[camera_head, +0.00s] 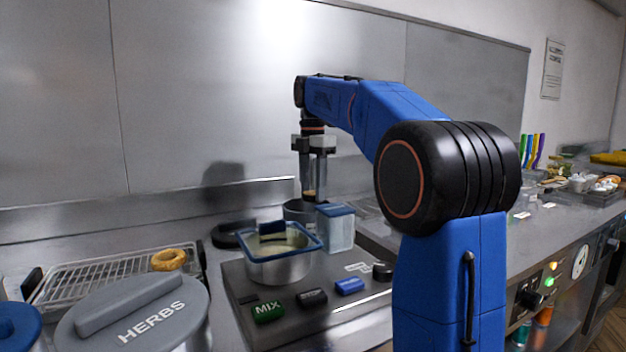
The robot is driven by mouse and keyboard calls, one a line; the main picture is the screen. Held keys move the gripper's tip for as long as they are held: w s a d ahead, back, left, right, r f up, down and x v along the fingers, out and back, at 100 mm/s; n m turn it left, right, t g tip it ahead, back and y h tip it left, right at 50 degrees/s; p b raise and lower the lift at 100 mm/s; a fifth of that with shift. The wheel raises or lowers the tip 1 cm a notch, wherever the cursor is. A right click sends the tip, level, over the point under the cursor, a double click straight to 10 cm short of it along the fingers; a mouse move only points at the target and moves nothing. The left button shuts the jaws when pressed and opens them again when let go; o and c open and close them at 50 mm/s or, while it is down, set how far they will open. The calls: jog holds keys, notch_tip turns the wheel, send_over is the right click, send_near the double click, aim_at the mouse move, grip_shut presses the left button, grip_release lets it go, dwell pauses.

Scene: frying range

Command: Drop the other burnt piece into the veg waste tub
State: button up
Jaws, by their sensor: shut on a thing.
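My gripper (309,190) points straight down at the back of the counter. Its fingers are shut on a small tan-brown piece (308,193), mostly hidden between them; I cannot tell how burnt it is. The piece is above or just inside a round grey tub (296,211), partly hidden behind other containers. No veg waste label is readable, so I cannot tell whether this is the named tub. A golden ring-shaped piece (168,260) lies on the wire rack (105,279) at the left.
A blue-rimmed steel pan (277,272) and a translucent blue-lidded box (338,232) stand in front of the grey tub. A HERBS lidded pot (140,325) is front left. A MIX block (268,311) and other small blocks line the grey base's front.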

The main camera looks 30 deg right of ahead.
aim_at(312, 193)
jog(key=shift+f, duration=0.45)
jog(key=o, duration=0.9)
jog(key=shift+c, duration=0.2)
notch_tip(312, 193, up, 12)
